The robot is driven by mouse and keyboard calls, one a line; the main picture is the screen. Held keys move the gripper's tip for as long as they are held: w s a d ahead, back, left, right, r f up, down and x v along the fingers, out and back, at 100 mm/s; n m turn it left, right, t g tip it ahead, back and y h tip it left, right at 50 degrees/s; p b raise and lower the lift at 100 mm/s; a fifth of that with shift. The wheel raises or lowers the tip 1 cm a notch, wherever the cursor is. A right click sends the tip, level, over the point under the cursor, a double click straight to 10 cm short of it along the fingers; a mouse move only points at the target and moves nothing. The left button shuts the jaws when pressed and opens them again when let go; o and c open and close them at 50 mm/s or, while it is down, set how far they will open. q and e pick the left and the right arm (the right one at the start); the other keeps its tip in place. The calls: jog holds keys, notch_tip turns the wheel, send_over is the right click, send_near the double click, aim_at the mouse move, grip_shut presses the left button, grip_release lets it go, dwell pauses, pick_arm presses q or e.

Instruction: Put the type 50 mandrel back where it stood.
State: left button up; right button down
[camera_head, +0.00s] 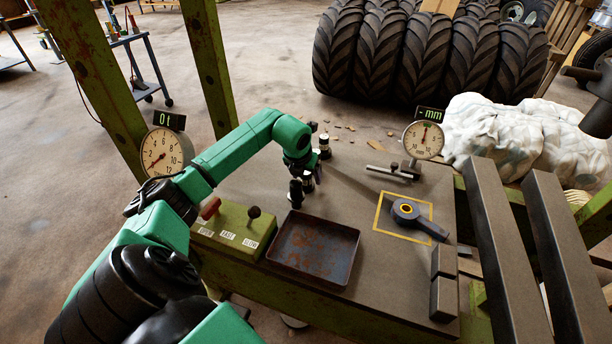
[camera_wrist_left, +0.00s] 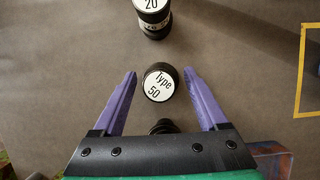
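The type 50 mandrel (camera_wrist_left: 158,82) shows its round white label, "Type 50", in the left wrist view. It stands between the two purple fingers of my left gripper (camera_wrist_left: 160,88), with a gap on each side. In the head view my left gripper (camera_head: 316,172) points down over the bench among dark mandrels, and I cannot clearly tell which is type 50. A mandrel marked 20 (camera_wrist_left: 152,20) stands beyond it. Another dark round top (camera_wrist_left: 163,127) shows partly behind the gripper's edge. My right gripper is not in view.
A rusty tray (camera_head: 345,280) lies in front on the bench, beside a green control box (camera_head: 238,238). A dark tool (camera_head: 415,217) lies in a yellow square on the right. Dial gauges stand left (camera_head: 166,152) and back right (camera_head: 423,140).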

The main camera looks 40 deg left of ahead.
pick_arm(q)
jog(key=shift+f, duration=0.1)
jog(key=v, duration=1.4)
jog(key=shift+r, duration=0.35)
